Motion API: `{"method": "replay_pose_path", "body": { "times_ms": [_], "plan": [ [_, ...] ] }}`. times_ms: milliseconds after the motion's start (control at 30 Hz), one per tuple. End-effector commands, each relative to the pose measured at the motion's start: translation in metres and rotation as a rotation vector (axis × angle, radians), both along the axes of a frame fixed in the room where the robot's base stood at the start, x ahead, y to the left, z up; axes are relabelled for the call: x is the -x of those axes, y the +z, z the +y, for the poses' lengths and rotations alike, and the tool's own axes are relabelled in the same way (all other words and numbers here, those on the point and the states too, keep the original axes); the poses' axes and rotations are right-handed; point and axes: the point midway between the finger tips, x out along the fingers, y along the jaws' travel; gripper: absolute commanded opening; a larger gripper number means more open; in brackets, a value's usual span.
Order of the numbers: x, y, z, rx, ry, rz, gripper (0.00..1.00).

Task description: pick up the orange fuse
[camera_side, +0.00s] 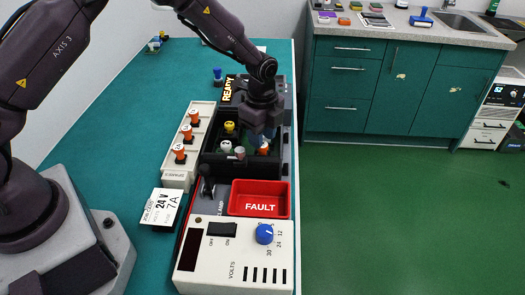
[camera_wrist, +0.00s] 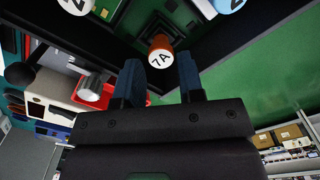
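An orange fuse marked 7A (camera_wrist: 160,50) stands in a dark bay, its white lettered cap facing the camera in the wrist view. In the side view an orange fuse (camera_side: 264,149) shows low under my gripper (camera_side: 260,133), partly hidden by it. In the wrist view my gripper (camera_wrist: 161,75) has its two blue-grey fingers apart, one on each side of the fuse's line. The fuse sits just beyond the fingertips; contact is not visible. Several orange fuses marked 7A or similar (camera_side: 187,132) stand in the pale spares rack (camera_side: 176,176).
White (camera_side: 226,146) and yellow (camera_side: 230,128) fuses stand close by in the dark box. A red FAULT tray (camera_side: 236,210), a black lever (camera_side: 207,180) and a white control panel (camera_side: 188,267) lie in front. A job card (camera_side: 161,207) reads 24 V, 7A.

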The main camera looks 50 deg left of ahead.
Motion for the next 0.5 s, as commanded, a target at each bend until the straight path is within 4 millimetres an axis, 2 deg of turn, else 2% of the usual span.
{"method": "replay_pose_path", "body": {
  "times_ms": [100, 200, 500],
  "plan": [
    [0.000, -0.021, -0.001, -0.001, 0.001, 0.004, 0.35],
    [0.000, -0.033, -0.001, -0.001, -0.001, 0.004, 0.35],
    [-0.001, -0.038, -0.001, 0.000, 0.000, 0.000, 0.35]
  ]
}}
